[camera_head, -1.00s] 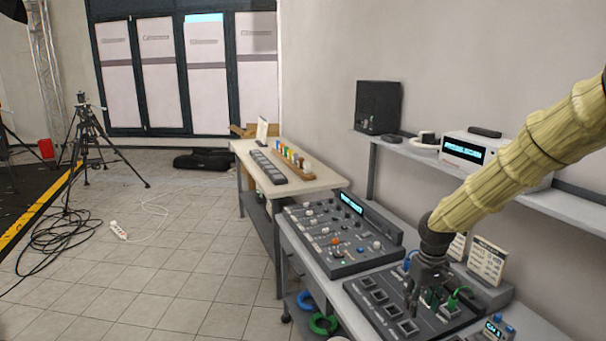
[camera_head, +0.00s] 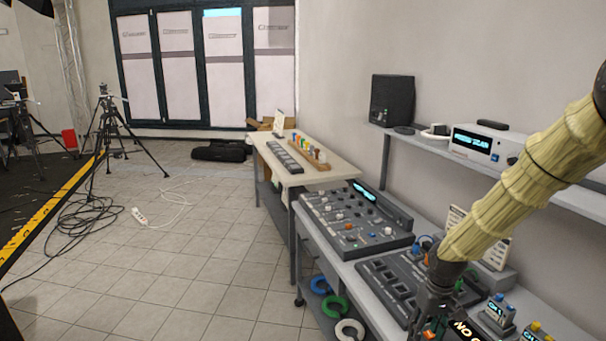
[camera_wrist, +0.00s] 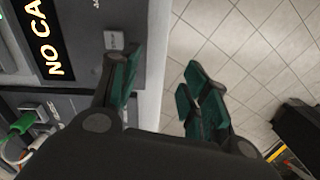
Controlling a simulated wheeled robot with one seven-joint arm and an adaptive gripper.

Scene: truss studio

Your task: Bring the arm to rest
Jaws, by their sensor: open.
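My arm (camera_head: 520,185), in a pale yellow cover, reaches in from the right in the head view. My gripper (camera_head: 425,325) hangs at its end near the front edge of the bench, low in the picture. In the wrist view my gripper (camera_wrist: 160,92) is open, its green-padded fingers apart with nothing between them. The bench edge and the tiled floor show between and beyond the fingers.
A mixing console (camera_head: 355,222) and a grey panel (camera_head: 385,280) lie on the bench. A black sign with lit letters (camera_wrist: 45,45) is close to my gripper. A shelf (camera_head: 425,143) runs along the wall. Tiled floor (camera_head: 215,270) lies open to the left, with cables and tripods.

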